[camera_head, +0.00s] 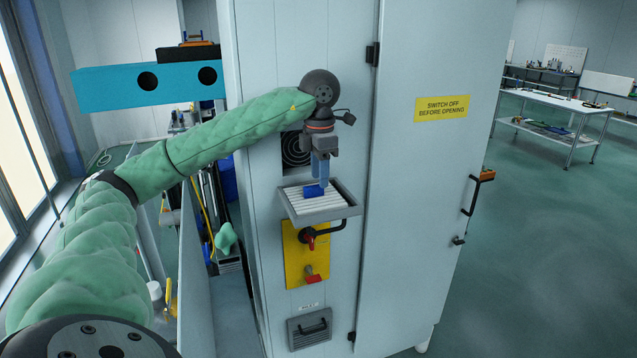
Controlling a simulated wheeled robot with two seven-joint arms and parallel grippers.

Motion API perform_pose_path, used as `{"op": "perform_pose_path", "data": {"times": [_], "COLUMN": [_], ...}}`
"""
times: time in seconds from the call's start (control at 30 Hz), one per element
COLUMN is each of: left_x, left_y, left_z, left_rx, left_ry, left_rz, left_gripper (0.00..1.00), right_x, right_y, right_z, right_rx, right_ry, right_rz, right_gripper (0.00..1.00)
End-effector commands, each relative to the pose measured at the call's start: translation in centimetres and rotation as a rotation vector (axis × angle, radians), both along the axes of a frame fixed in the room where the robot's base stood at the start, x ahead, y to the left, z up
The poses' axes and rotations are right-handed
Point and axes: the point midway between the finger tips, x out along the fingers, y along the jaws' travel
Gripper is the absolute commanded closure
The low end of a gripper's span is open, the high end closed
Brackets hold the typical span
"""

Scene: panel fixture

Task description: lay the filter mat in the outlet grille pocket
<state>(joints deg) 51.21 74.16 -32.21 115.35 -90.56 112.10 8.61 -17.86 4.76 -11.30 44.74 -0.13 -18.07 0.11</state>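The outlet grille pocket (354,211) is a grey, shallow tray-like frame that sticks out from the cabinet front, tilted open below a dark round fan opening (294,150). A white ribbed panel, which looks like the filter mat (330,202), lies within the frame, with a blue tab (314,192) on top. I cannot tell whether it is fully seated. My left gripper (321,184) points down over the pocket. Its fingers are close together with their tips at the blue tab. My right gripper is not in view.
A lower grille (309,328) sits near the cabinet's foot. The right cabinet door (430,190) is shut. Open floor lies to the right.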

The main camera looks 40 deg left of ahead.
Motion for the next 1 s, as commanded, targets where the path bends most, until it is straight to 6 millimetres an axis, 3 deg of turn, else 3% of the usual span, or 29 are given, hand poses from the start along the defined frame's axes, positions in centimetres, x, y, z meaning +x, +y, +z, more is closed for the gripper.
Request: {"op": "perform_pose_path", "data": {"times": [0.3, 0.47, 1.0], "left_x": [-0.1, -0.1, -0.2], "left_y": [0.4, 0.5, 0.6], "left_z": [3.8, 5.1, 6.5], "left_rx": [-0.003, -0.003, -0.004], "left_ry": [-0.003, -0.002, 0.000], "left_rz": [0.001, 0.000, -0.001], "left_gripper": [0.61, 0.61, 0.61], "right_x": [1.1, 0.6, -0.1], "right_y": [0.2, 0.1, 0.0], "right_z": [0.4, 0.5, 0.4], "right_rx": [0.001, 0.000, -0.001], "right_ry": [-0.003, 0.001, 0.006], "right_rz": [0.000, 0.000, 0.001], "right_gripper": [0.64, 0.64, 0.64]}}
